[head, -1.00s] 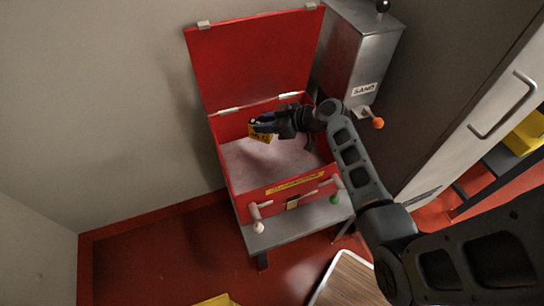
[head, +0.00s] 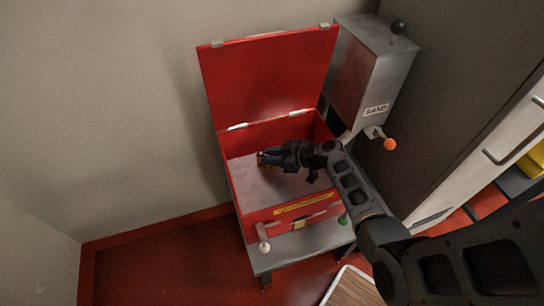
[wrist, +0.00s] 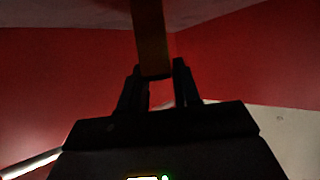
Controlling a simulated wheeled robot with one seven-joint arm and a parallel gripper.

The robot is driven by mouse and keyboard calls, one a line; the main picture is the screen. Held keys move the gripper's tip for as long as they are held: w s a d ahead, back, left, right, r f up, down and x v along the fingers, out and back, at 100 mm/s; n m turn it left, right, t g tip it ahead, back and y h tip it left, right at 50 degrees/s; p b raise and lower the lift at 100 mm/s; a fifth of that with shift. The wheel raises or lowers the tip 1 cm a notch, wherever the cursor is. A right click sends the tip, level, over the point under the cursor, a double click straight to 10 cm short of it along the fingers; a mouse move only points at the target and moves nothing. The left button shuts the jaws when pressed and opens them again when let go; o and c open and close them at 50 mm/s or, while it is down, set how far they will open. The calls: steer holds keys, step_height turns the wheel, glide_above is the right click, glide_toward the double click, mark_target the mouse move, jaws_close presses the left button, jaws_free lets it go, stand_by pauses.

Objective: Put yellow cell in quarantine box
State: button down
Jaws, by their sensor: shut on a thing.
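The quarantine box is a red box (head: 232,197) with its lid (head: 270,82) standing open and a pale floor inside. My gripper (head: 264,160) is down inside the box, near its left side. In the wrist view the cell (wrist: 151,38) is a dark yellow-brown block between the two fingertips (wrist: 160,85), with red walls on both sides. I cannot tell whether the cell touches the box floor.
The box stands on a grey metal table (head: 300,246). A grey sand dispenser (head: 368,75) with an orange knob (head: 389,144) stands close at the right of the box. A white cabinet door (head: 500,150) is further right. The floor at the left is clear.

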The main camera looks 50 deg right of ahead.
steer(key=shift+f, duration=0.3)
steer(key=c, duration=0.8)
jaws_free()
steer(key=shift+r, duration=0.1)
steer(key=shift+r, duration=0.15)
steer(key=shift+s+d, duration=0.1)
steer(key=shift+s, duration=0.3)
steer(key=b+v, duration=0.1)
steer(key=v, duration=0.5)
steer(key=shift+s+r, duration=0.25)
steer(key=shift+s, duration=0.05)
